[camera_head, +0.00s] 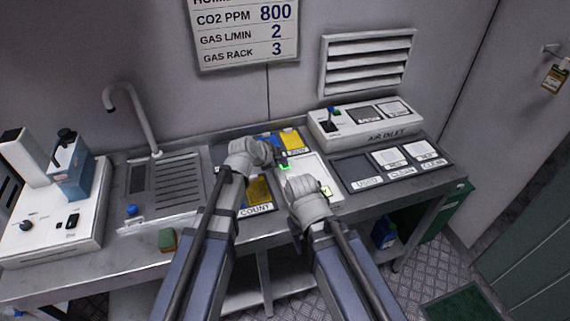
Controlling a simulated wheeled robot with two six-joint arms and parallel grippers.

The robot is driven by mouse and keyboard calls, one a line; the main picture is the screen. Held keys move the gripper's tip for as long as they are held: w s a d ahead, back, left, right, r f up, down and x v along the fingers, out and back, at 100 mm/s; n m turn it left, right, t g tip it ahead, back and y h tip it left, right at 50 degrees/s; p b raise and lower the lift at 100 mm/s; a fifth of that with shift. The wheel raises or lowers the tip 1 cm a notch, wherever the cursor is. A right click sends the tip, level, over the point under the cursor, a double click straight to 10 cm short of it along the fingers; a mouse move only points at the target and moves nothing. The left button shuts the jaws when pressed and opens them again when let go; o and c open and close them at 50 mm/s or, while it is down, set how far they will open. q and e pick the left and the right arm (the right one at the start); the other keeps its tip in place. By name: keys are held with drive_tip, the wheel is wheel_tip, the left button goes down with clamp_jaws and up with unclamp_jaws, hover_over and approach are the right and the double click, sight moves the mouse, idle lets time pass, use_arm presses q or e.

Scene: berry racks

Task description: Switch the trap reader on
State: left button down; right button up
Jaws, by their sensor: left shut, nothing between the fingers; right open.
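The trap reader appears to be the pale white unit (310,168) on the bench between my grippers; its label is mostly hidden. A small green light (284,167) glows at its left edge. My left gripper (281,158) is shut and empty, with its tips right by the green light; I cannot tell whether they touch the unit. My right gripper (291,180) is open and empty, low over the front of the unit. The hand hides part of the unit, and its fingertips are hard to make out.
A COUNT tray (270,209) with a yellow card lies at front left, partly behind my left arm. Another yellow card (292,141) lies behind. The AIR INLET box (345,131) stands back right, a labelled tray (360,185) before it. A sink (165,185) is left.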

sight(282, 166)
use_arm(q)
drive_tip(key=shift+r, duration=0.15)
drive_tip(key=shift+r+p, duration=0.75)
drive_tip(key=shift+p, duration=0.15)
wheel_tip(282, 166, up, 5)
drive_tip(key=p, duration=0.5)
